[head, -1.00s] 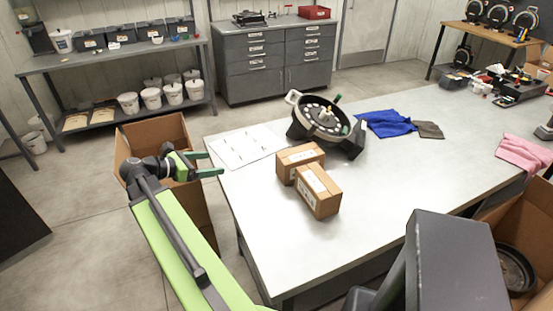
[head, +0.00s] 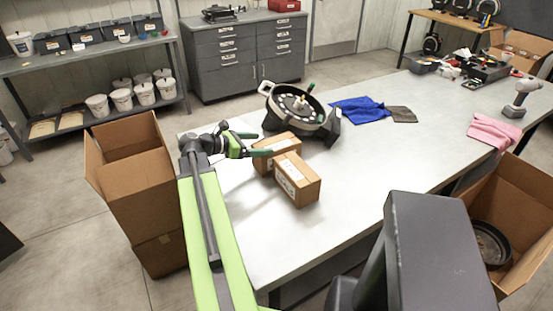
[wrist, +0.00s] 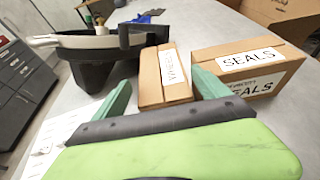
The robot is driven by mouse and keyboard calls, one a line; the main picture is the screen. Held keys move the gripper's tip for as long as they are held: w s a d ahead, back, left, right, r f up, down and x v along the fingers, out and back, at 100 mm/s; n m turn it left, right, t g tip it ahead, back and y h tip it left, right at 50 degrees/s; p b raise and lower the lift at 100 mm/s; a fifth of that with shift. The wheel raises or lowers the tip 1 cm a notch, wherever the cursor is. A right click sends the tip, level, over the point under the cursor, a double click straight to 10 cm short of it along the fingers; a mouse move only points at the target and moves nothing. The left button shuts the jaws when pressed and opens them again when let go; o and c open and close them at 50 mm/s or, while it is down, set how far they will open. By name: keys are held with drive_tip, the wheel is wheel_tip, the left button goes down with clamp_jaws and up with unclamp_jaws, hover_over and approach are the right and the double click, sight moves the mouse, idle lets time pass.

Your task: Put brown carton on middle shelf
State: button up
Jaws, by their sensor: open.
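Two brown cartons stand side by side on the grey table (head: 390,165). The rear carton (head: 280,145) has a white label that is hard to read; in the wrist view this carton (wrist: 150,92) shows ahead, between my fingers. The front carton (head: 297,182) reads "SEALS" in the wrist view (wrist: 285,72), right of my fingers. My gripper (head: 262,143) is open and empty, close by the rear carton's left side; contact cannot be told. A grey shelf unit (head: 85,60) stands at the back left, with an upper board of bins and a lower board of buckets.
A round black seed meter (head: 300,103) stands just behind the cartons. A blue cloth (head: 358,110) lies to its right. An open cardboard box (head: 140,190) stands on the floor left of the table, another (head: 525,205) at the right. The table's middle is clear.

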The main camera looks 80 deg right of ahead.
sight(273, 145)
drive_tip(key=shift+s+d+f, duration=0.2)
drive_tip(key=shift+s+d, duration=0.15)
drive_tip(key=shift+s, duration=0.05)
drive_tip(key=shift+s+d+f+b, duration=0.15)
drive_tip(key=shift+s+f+b, duration=0.05)
drive_tip(key=shift+f+b, duration=0.1)
drive_tip(key=b+x, duration=0.1)
drive_tip(key=x, duration=0.1)
drive_tip(key=b+x, duration=0.1)
drive_tip(key=x, duration=0.1)
drive_tip(key=shift+f, duration=0.3)
drive_tip(key=shift+s, duration=0.2)
drive_tip(key=shift+r, duration=0.1)
drive_tip(key=shift+c, duration=0.2)
drive_tip(key=c, duration=1.7)
drive_tip(key=shift+r, duration=0.1)
wheel_tip(273, 145, up, 18)
drive_tip(key=p, duration=1.8)
